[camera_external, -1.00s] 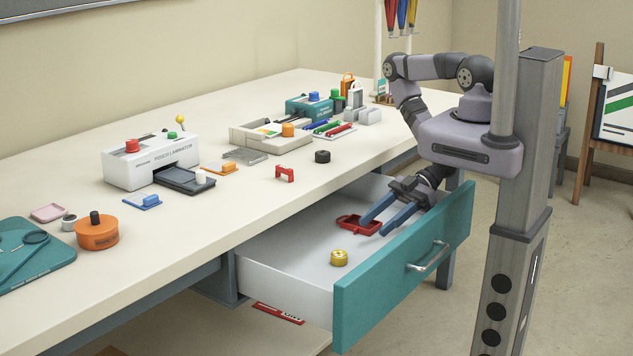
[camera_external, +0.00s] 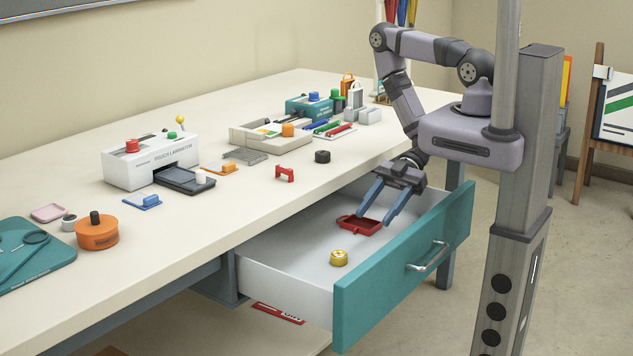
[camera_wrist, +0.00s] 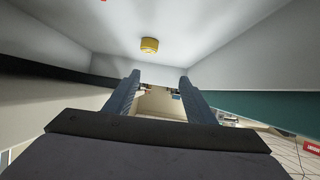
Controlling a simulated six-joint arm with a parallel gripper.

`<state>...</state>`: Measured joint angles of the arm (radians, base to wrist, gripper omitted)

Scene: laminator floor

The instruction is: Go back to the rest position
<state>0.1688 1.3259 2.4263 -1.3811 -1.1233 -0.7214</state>
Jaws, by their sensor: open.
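My gripper (camera_external: 374,219) is open and empty, its two blue fingers pointing down over the open drawer (camera_external: 290,285). In the external view its fingertips overlap a small red tray (camera_external: 354,225) on the drawer floor; I cannot tell the exact gap. A yellow round tape-like piece (camera_external: 339,258) stands in the drawer in front of the tray, apart from the fingers. In the wrist view both fingers (camera_wrist: 159,75) are spread with nothing between them, and the yellow piece (camera_wrist: 149,46) shows beyond them.
The drawer's teal front (camera_external: 400,270) and white side wall surround the gripper low down. The tabletop (camera_external: 250,200) holds a pouch laminator (camera_external: 150,160), a red bracket (camera_external: 285,174), a black round piece (camera_external: 322,157) and a beige tray (camera_external: 270,138). The table's front edge is close to my arm.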

